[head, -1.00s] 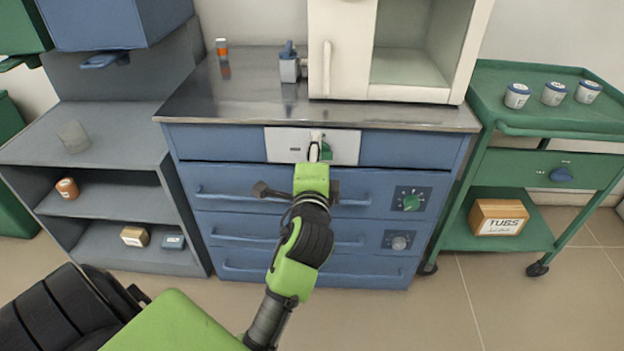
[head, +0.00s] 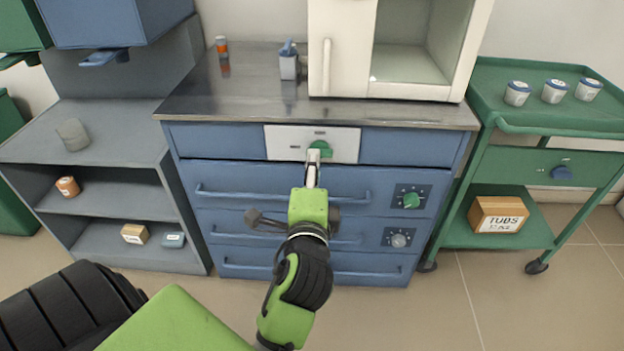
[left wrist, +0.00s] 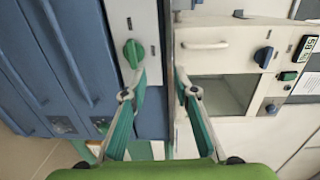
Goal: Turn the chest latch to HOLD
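The chest latch is a green knob (head: 320,147) on a white panel (head: 345,146) at the top of the blue chest (head: 230,143). It also shows in the left wrist view (left wrist: 133,53), just beyond one fingertip. Small dark marks lie beside it on the panel, too small to read, so I cannot tell which mark it points to. My left gripper (head: 313,164) is just below and in front of the latch in the head view. In the left wrist view its two fingers (left wrist: 158,93) are spread with nothing between them. My right gripper is not in view.
A white furnace (head: 335,55) and a small grey-blue bottle (head: 289,62) stand on the chest's metal top. Drawer handles (head: 285,196) and two lower dials (head: 411,201) are on the chest front. A green cart (head: 550,127) stands right, grey shelves (head: 105,120) left.

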